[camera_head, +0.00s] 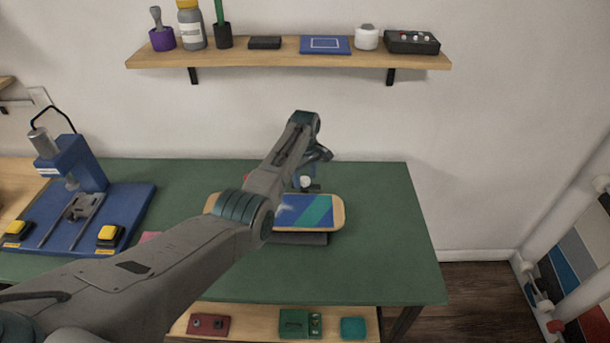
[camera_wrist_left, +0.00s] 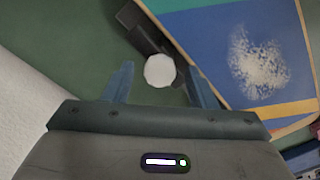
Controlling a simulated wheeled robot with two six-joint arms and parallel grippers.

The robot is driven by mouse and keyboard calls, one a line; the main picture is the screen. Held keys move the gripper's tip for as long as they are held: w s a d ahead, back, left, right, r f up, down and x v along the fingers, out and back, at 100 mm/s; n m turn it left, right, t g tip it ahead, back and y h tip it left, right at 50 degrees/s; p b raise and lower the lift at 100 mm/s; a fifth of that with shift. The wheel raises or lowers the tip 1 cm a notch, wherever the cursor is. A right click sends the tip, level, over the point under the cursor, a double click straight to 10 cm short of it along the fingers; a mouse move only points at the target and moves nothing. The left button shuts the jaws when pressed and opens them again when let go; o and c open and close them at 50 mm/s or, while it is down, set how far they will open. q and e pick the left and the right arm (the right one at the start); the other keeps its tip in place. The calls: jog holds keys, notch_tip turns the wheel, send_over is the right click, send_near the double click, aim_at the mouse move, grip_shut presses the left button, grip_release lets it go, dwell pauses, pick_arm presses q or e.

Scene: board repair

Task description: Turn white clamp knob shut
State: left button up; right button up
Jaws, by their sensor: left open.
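The white clamp knob (camera_head: 306,182) stands at the back edge of the skateboard deck on the green table. In the left wrist view the knob (camera_wrist_left: 160,71) shows as a pale many-sided disc beside a dark clamp part (camera_wrist_left: 140,28). My left gripper (camera_head: 318,156) is above and behind the knob, partly hidden by its own wrist. In the wrist view my left gripper (camera_wrist_left: 158,80) is open, with one finger on each side of the knob and gaps between. The deck (camera_head: 300,212) has blue and green graphics and a pale scuffed patch. My right gripper is not in view.
The green table (camera_head: 370,250) is clear to the right of the deck. A blue press (camera_head: 80,180) with yellow buttons stands at the left. A wall shelf (camera_head: 290,58) holds bottles and small boxes. A lower shelf (camera_head: 258,320) holds several small items.

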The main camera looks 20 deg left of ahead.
pick_arm(q)
jog(key=shift+c, duration=0.6)
jog(key=c, duration=0.9)
jog(key=shift+o, duration=0.2)
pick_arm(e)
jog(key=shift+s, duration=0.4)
